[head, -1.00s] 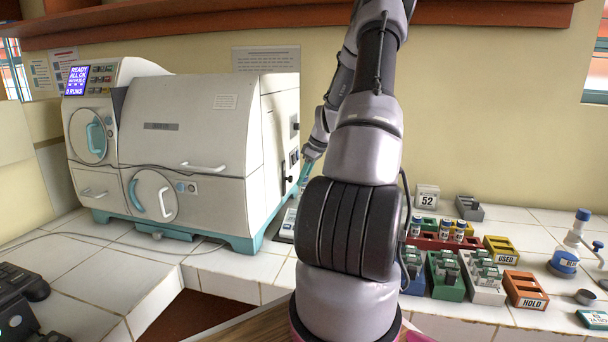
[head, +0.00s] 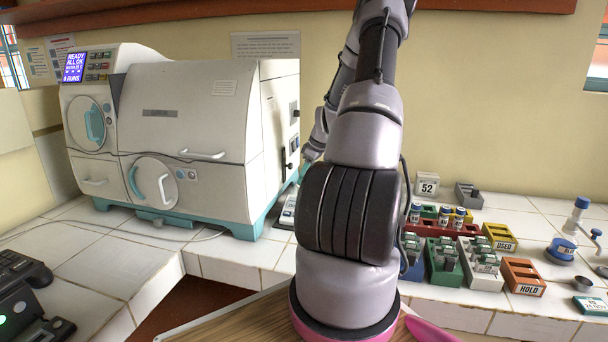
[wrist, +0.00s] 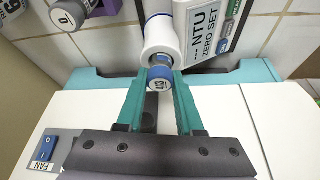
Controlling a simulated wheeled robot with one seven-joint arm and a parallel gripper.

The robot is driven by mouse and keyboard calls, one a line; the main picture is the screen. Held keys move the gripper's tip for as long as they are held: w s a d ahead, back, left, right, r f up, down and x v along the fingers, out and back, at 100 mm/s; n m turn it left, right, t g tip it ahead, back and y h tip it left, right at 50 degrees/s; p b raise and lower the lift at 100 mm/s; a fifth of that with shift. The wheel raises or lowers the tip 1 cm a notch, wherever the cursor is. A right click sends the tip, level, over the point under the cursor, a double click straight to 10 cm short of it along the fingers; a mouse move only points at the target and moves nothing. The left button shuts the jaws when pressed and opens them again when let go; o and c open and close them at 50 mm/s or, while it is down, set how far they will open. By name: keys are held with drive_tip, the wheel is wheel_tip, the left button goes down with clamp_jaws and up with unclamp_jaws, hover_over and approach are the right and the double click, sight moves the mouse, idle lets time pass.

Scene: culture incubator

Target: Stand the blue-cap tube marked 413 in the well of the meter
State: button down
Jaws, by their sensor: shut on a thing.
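My gripper (wrist: 158,98) shows in the wrist view with its teal fingers shut on the blue-cap tube (wrist: 160,78). The cap end faces the camera and its small marking looks like 413, though tilted. The tube's body is mostly hidden behind its cap. The white meter (wrist: 203,40), labelled NTU ZERO SET, lies just beyond the fingertips. Its round white collar (wrist: 158,40) is directly behind the cap; I cannot tell whether the tube is inside the well. In the head view the meter (head: 287,212) is partly hidden by my arm, and the tube is hidden.
The large white incubator (head: 190,120) stands close on the left; its side with the FAN switch (wrist: 47,148) is under my gripper. A grey cap marked 0 (wrist: 66,18) is near the meter. Coloured racks with tubes (head: 445,262) stand right of my arm.

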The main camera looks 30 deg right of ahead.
idle(0.3)
drive_tip(key=shift+c, duration=2.4)
unclamp_jaws()
drive_tip(key=v, duration=1)
drive_tip(key=shift+s+r, duration=0.2)
drive_tip(key=shift+r, duration=0.05)
